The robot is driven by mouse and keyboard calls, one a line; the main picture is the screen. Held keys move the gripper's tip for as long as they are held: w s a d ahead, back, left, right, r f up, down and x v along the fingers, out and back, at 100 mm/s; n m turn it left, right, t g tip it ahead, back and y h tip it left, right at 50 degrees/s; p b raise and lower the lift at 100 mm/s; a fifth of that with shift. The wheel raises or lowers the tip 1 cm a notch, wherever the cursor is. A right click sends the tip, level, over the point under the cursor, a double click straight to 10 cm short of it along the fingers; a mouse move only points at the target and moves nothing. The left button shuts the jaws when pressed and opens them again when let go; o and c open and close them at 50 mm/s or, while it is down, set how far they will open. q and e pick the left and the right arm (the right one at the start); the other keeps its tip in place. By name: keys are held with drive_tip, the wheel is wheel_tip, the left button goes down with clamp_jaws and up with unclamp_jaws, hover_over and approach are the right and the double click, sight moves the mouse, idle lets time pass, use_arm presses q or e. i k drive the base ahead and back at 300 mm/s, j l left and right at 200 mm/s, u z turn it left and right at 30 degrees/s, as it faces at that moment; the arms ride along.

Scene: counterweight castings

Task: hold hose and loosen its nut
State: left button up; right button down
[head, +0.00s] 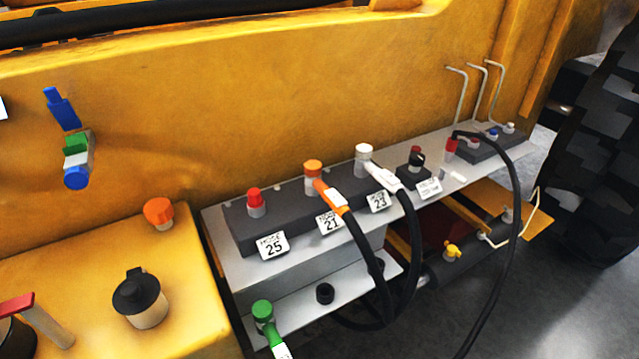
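An orange hose end (330,196) joins an orange-capped fitting (313,172) above a label reading 21. A white hose end (383,178) joins a white-capped fitting (363,157) above a label reading 23. Black hoses hang from both, curving down past the shelf edge. A third black hose (515,200) runs from near a red fitting (451,147) at the right and drops toward the floor. A green hose end (263,314) is on the lower shelf, its lower part cut off by the frame. Which nut is meant cannot be told. Neither gripper is in view.
A red-capped port (255,200) has label 25 (272,246) below it. A grey ledge (225,260) carries the dark blocks. Bent metal rods (460,90) stand at the back right. A black-capped filler (140,298) and orange knob (159,212) sit at left. A large tyre (600,150) is at right.

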sight(312, 168)
drive_tip(key=i+l+u, duration=0.15)
drive_tip(key=l+u, duration=0.35)
drive_tip(key=l, duration=0.25)
drive_tip(key=l+u, duration=0.5)
drive_tip(key=l, duration=0.25)
drive_tip(key=i, duration=0.05)
